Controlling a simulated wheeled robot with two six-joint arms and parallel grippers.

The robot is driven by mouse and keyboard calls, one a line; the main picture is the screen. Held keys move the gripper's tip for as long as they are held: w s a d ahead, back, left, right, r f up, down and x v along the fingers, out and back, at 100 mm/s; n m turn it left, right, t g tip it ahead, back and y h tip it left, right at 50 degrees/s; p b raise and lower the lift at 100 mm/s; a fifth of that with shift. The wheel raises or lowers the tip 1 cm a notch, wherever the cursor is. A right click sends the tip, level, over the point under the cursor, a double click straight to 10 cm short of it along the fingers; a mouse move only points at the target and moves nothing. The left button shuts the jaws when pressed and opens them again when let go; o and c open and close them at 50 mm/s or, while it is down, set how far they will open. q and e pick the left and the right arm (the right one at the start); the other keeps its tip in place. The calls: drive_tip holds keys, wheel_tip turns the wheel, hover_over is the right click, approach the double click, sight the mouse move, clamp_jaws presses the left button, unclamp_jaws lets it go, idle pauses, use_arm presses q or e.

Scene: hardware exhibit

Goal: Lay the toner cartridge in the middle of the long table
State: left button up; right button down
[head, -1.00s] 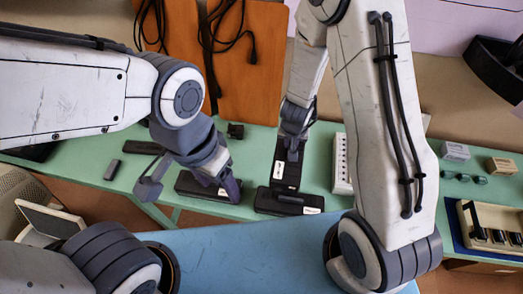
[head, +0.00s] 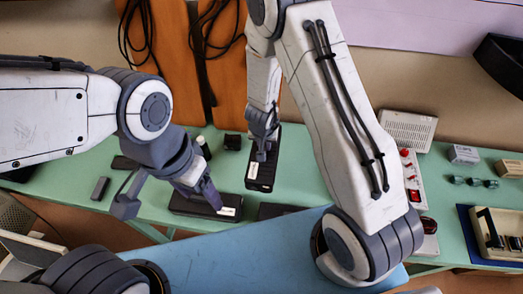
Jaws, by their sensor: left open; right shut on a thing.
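The long table (head: 330,150) is the green one along the wall. My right gripper (head: 264,150) is shut on a black oblong block, which looks like the toner cartridge (head: 260,178), near the table's middle. Its long side points away from me; whether it touches the table I cannot tell. My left gripper (head: 212,196) is open, over or beside a flat black box with a white label (head: 190,206); contact between them is unclear.
Another dark flat box (head: 280,211) lies at the near edge. A small black block (head: 232,142) stands left of the cartridge. To the right are a white vented box (head: 408,130), a strip with red switches (head: 411,178) and a tray (head: 490,248). A blue surface (head: 230,255) is in front.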

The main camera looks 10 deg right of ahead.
wheel_tip(320, 180, down, 4)
drive_tip(key=b, duration=0.3)
drive_tip(key=shift+w+a+r+b, duration=0.1)
drive_tip(key=shift+a+b, duration=0.05)
drive_tip(key=shift+b, duration=0.15)
drive_tip(key=shift+r, duration=0.1)
drive_tip(key=shift+f, duration=0.45)
drive_tip(key=shift+f+b, duration=0.2)
drive_tip(key=shift+b, duration=0.2)
drive_tip(key=c, duration=0.8)
unclamp_jaws()
drive_tip(key=shift+c, duration=0.2)
